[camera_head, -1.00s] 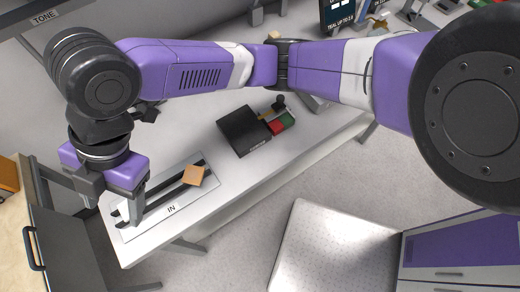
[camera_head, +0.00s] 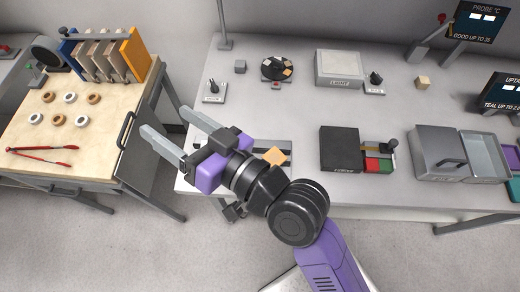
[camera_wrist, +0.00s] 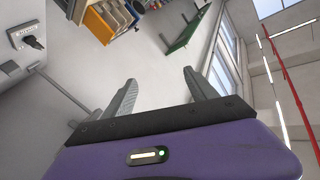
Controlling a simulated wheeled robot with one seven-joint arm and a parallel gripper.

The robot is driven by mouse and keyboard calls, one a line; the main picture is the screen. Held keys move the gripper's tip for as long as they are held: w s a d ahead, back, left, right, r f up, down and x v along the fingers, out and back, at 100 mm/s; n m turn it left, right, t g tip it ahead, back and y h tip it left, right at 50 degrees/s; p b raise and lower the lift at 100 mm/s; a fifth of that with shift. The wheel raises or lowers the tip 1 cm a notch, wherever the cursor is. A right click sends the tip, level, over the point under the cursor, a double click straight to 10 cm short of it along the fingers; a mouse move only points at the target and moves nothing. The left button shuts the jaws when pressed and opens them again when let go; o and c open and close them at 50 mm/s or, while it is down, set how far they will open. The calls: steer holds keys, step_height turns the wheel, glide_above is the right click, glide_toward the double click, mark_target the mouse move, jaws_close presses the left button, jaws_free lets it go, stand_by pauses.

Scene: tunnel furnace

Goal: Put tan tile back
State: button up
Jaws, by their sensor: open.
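A small tan tile (camera_head: 275,157) lies on the black rails of the white IN plate (camera_head: 286,145) at the front left of the long table, just behind my arm. My arm hides much of that plate. My gripper (camera_head: 161,117) is open and empty, left of the tile and pointing away from it, toward the gap between the long table and the wooden table. In the wrist view, the gripper's two fingers (camera_wrist: 160,80) stand wide apart with nothing between them. The tile does not show there.
A wooden table (camera_head: 75,125) at left bears a rack of upright tan plates (camera_head: 105,58), several rings and red tongs (camera_head: 42,150). The long table holds a black furnace box (camera_head: 340,148), a light box (camera_head: 338,66), a dial disc (camera_head: 277,68) and grey trays at right.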

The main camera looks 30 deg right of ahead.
steer(key=s+d+f+m+h, duration=0.3)
steer(key=s+d+f+h, duration=0.3)
steer(key=s+d+f, duration=0.5)
steer(key=s+d+n+g, duration=0.1)
steer(key=s+d, duration=0.2)
steer(key=s, duration=0.4)
steer(key=s+d+n+h, duration=0.1)
steer(key=s+d, duration=0.3)
steer(key=s, duration=0.4)
steer(key=shift+s+r+n+g, duration=0.3)
steer(key=shift+n+g, duration=0.1)
steer(key=shift+n, duration=0.2)
steer(key=shift+f+b, duration=0.35)
